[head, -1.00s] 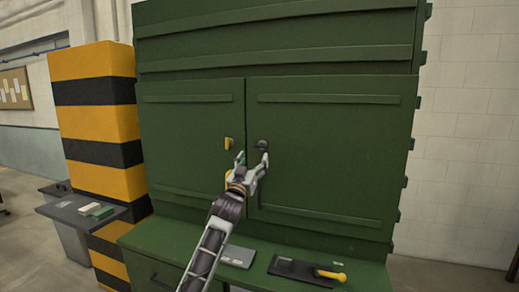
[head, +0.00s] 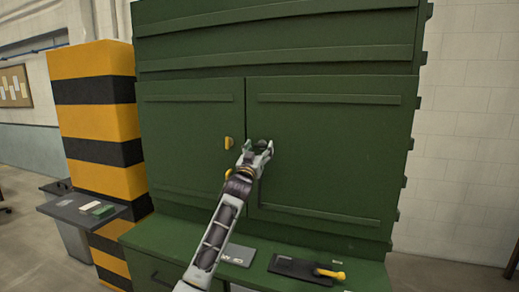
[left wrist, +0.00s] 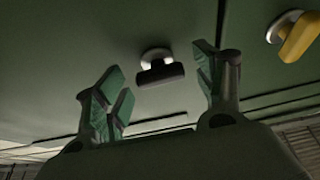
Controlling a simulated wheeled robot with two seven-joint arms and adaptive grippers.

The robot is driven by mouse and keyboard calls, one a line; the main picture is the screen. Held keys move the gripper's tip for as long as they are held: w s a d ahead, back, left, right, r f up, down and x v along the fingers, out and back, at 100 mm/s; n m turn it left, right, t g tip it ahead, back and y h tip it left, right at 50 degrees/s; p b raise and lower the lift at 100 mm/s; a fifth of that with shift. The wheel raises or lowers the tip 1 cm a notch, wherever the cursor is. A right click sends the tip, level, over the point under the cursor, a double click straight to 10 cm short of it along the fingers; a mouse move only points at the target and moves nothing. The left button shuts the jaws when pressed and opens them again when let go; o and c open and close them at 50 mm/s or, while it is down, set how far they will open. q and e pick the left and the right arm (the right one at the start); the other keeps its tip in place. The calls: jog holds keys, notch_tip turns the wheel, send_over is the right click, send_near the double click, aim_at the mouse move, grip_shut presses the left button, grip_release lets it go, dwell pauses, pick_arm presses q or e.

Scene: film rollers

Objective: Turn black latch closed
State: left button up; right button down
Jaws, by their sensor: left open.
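The black latch (left wrist: 161,73) is a short dark bar on a light round base, set on the right door (head: 335,150) of the green cabinet. In the left wrist view it lies between the open fingers of my left gripper (left wrist: 160,100), just past the fingertips and apart from both. In the head view my left gripper (head: 257,150) is at the door's left edge and hides most of the latch (head: 262,142). My right gripper is not in view.
A yellow latch (head: 228,143) is on the left door (head: 190,140); it also shows in the left wrist view (left wrist: 299,38). Below, the green ledge holds a grey flat item (head: 238,254) and a dark tray (head: 290,268) with a yellow-handled tool (head: 330,274). A striped pillar (head: 95,125) stands at left.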

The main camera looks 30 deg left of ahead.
pick_arm(q)
jog(key=shift+w, duration=0.1)
jog(key=c, duration=1)
